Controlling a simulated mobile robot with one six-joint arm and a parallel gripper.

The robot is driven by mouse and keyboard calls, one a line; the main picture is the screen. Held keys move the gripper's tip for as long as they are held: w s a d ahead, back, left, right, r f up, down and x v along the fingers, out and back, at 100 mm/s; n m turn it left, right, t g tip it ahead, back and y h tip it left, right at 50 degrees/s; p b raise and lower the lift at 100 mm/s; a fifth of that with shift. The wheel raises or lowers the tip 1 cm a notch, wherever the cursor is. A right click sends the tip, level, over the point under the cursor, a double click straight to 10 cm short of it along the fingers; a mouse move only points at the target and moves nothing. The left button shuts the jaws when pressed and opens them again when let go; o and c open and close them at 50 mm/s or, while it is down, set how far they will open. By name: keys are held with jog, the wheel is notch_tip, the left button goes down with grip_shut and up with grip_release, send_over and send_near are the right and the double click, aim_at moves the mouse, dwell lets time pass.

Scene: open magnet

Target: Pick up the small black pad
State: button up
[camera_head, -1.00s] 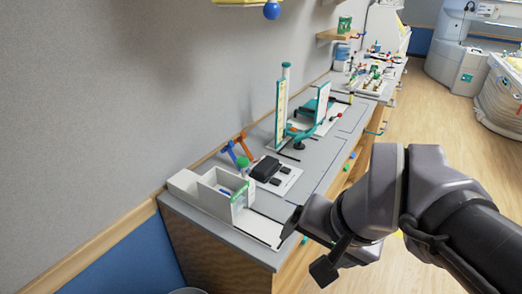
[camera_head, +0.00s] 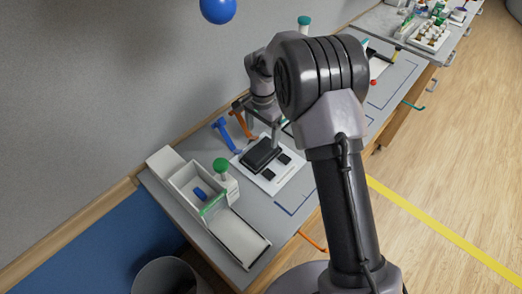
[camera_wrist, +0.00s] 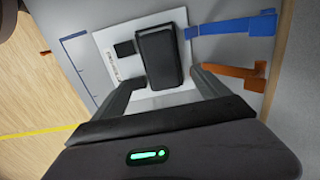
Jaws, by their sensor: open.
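A white board (camera_head: 279,185) on the bench carries a larger black block (camera_head: 262,154) and two small black pads, one (camera_head: 268,175) nearer the front and one (camera_head: 284,159) to its right. In the wrist view one small pad (camera_wrist: 124,48) lies left of the black block (camera_wrist: 160,55); the other is not clearly seen, perhaps behind the left finger. My gripper (camera_head: 262,132) is open above the back of the board. In the wrist view its fingers (camera_wrist: 167,77) spread either side of the block's lower end, holding nothing. Contact cannot be told.
Blue (camera_head: 221,133) and orange (camera_head: 241,122) pieces lie near the wall behind the board. A green-topped post (camera_head: 222,172) and an open white box (camera_head: 180,175) stand left. A white tray (camera_head: 238,240) is in front. Bare bench lies right of the board.

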aim_at(261, 149)
notch_tip(261, 149, down, 8)
jog(key=shift+w+a+f+b, duration=0.1)
jog(key=shift+a+f+b, duration=0.1)
jog(key=shift+b, duration=0.5)
jog(key=shift+r, duration=0.15)
jog(key=shift+c, duration=0.8)
jog(key=c, duration=1.3)
